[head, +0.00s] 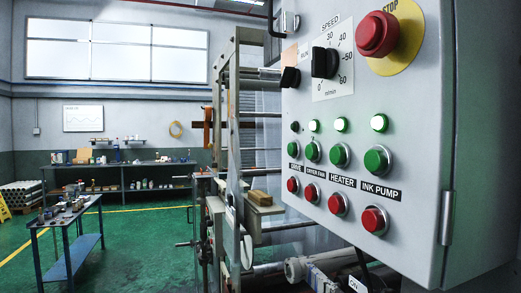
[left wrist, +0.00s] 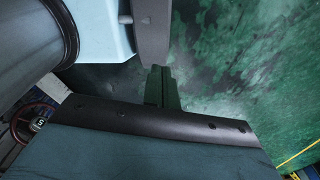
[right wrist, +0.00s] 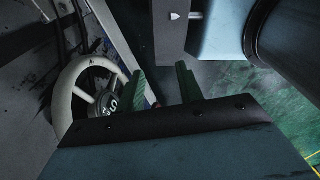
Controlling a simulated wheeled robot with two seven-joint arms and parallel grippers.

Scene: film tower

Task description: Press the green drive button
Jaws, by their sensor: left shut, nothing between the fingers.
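The green drive button (head: 294,148) is the leftmost in the row of green buttons on the grey control panel (head: 430,130). Its label (head: 293,163) is below it, small and seen at a slant. The small lamp (head: 295,127) above it is dark. A red button (head: 292,185) sits under the label. Neither gripper shows in the head view. My left gripper (left wrist: 158,84) is shut and empty in the left wrist view, above the green floor. My right gripper (right wrist: 163,85) has its fingers apart with nothing between them in the right wrist view.
Lit lamps and more green and red buttons stand to the right on the panel. A black RUN selector (head: 290,77), a speed knob (head: 325,62) and a red stop button (head: 377,34) are above. A pale handwheel (right wrist: 90,95) is close to my right gripper.

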